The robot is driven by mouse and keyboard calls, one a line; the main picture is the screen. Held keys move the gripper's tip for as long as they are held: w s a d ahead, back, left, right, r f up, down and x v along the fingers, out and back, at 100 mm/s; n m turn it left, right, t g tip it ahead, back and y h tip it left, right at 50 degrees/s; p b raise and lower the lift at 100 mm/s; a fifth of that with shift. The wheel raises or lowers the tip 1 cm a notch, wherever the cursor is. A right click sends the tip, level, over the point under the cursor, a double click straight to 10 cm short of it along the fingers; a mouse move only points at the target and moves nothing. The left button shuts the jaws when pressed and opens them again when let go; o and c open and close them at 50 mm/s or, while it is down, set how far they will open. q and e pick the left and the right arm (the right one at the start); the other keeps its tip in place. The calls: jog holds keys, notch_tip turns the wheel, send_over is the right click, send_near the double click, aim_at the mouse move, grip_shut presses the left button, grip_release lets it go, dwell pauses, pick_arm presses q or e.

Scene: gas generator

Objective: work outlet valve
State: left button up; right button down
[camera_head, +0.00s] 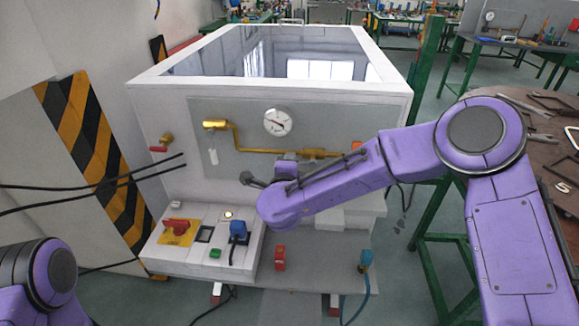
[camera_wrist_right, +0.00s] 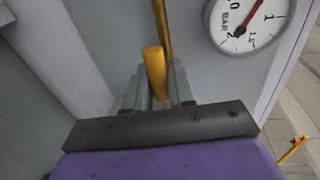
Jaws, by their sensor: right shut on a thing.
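My right gripper (camera_head: 286,163) is at the front panel of the white generator box, below the round gauge (camera_head: 277,122). In the right wrist view its jaws (camera_wrist_right: 155,92) are shut on a yellow rod-like handle (camera_wrist_right: 154,66). A brass pipe (camera_wrist_right: 162,22) runs up just behind the handle. In the head view the brass pipe (camera_head: 262,150) passes beside the gripper, and my forearm hides part of the panel. The grasped handle cannot be made out there. My left arm shows only at the lower left, with its gripper out of view.
A brass fitting with a red knob (camera_head: 158,149) sits at the panel's left. A control box (camera_head: 188,257) with a red switch (camera_head: 177,228) and a blue plug (camera_head: 238,230) stands below. Black cables (camera_head: 90,180) cross at left. A cluttered workbench (camera_head: 545,110) stands at right.

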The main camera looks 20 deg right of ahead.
dwell(0.3)
jog(key=c, duration=1.1)
grip_release()
jog(key=shift+s, duration=0.1)
jog(key=b+v, duration=0.2)
jog(key=v, duration=0.8)
jog(key=shift+s, duration=0.15)
jog(key=shift+r, duration=0.15)
